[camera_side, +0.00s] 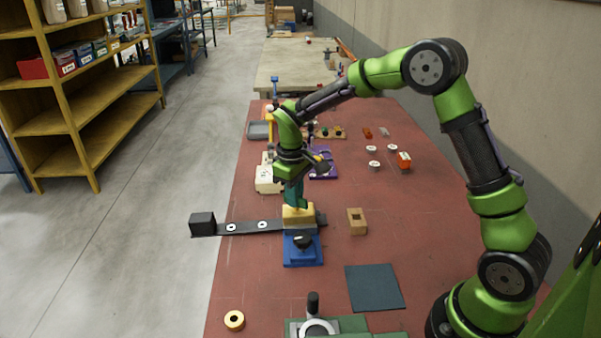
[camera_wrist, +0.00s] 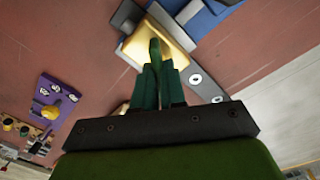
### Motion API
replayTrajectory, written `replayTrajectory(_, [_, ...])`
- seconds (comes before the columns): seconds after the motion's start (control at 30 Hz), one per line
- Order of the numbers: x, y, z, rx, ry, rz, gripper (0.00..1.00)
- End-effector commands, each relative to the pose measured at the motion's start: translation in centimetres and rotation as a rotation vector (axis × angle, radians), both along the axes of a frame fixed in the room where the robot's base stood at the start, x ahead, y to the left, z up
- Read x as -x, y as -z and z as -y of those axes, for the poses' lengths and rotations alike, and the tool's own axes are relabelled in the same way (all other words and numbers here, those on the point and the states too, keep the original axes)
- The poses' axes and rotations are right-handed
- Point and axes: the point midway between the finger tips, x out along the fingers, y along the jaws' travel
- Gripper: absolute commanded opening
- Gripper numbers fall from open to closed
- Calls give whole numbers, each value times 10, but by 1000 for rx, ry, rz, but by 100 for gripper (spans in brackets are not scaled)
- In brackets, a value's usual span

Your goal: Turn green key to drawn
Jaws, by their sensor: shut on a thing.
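The green key (camera_wrist: 155,50) stands up from a yellow block (camera_wrist: 168,38) in the wrist view. My gripper (camera_wrist: 158,72) is shut on the key, its two dark green fingers on either side of it. In the side view my gripper (camera_side: 295,197) points down onto the top of the yellow block (camera_side: 298,216). There I cannot separate the key from the fingers. The block sits over a dark flat bar (camera_side: 246,226) beside a blue base (camera_side: 303,256) with a black knob (camera_side: 303,242). The key's lower end is hidden.
The bar reaches left past the table edge, with white round marks and a black cube (camera_side: 203,224) at its end. A wooden block (camera_side: 357,221) stands to the right, a dark mat (camera_side: 375,287) nearer the front. A yellow ring (camera_side: 235,320) lies front left.

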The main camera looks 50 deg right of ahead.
Motion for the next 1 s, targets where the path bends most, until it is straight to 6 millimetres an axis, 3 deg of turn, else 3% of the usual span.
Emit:
replayTrajectory(0.5, [1,3,1,-25,-451,-31,0])
replayTrajectory(1.0, [2,4,1,-37,-638,-44,0])
